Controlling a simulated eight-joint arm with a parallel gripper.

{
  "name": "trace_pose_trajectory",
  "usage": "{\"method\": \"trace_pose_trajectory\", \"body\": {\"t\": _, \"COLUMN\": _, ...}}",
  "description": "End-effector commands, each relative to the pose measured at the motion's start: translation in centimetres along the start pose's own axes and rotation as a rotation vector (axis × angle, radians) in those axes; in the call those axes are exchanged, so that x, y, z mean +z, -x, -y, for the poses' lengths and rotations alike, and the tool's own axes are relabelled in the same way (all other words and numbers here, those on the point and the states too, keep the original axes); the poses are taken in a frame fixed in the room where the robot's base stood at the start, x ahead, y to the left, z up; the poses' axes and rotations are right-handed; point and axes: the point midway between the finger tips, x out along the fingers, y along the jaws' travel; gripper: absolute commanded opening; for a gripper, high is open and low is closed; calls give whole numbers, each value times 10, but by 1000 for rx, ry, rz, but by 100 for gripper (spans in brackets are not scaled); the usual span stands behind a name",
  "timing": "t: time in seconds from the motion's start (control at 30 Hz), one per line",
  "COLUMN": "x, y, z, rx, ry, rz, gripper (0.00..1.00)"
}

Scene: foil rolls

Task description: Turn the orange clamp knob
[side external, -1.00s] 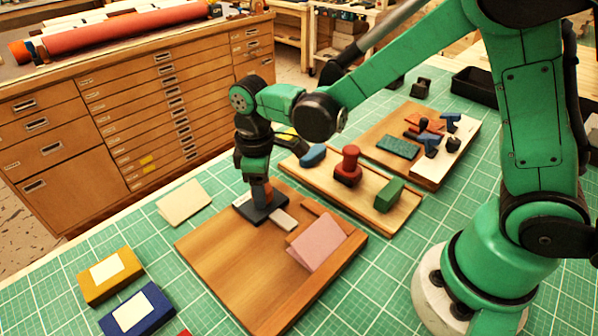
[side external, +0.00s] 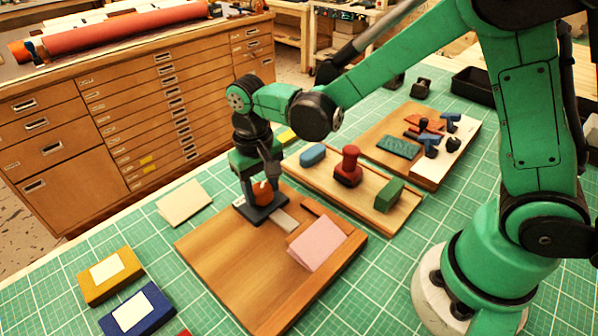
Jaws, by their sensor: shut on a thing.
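The orange clamp knob (side external: 262,192) stands on a dark clamp base (side external: 268,212) at the back corner of a wooden board (side external: 235,262). My gripper (side external: 258,188) points down over the clamp and is shut on the knob. One finger shows at the knob's left side; the other finger is hard to make out. A light grey bar (side external: 285,221) sticks out from the clamp base toward the front right.
A tray (side external: 327,193) with a red stamp (side external: 348,167), a green block (side external: 389,195) and a blue block (side external: 312,155) stands close on the right. Yellow (side external: 110,272) and blue (side external: 138,311) boxes lie at the front left. The green mat is clear between them and the board.

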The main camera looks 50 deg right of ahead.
Motion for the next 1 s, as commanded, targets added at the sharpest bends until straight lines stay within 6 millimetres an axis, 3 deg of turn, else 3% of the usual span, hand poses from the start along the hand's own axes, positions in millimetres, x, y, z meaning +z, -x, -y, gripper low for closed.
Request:
{"method": "trace_pose_trajectory", "body": {"t": 0.3, "x": 0, "y": 0, "z": 0, "rx": -2, "ry": -112, "rz": 2, "gripper": 0}}
{"method": "trace_pose_trajectory", "body": {"t": 0.83, "x": 0, "y": 0, "z": 0, "rx": -1, "ry": -132, "rz": 2, "gripper": 0}}
{"method": "trace_pose_trajectory", "body": {"t": 0.87, "x": 0, "y": 0, "z": 0, "rx": -1, "ry": -132, "rz": 2, "gripper": 57}}
{"method": "trace_pose_trajectory", "body": {"t": 0.93, "x": 0, "y": 0, "z": 0, "rx": -1, "ry": -132, "rz": 3, "gripper": 77}}
{"method": "trace_pose_trajectory", "body": {"t": 1.0, "x": 0, "y": 0, "z": 0, "rx": -1, "ry": -132, "rz": 3, "gripper": 81}}
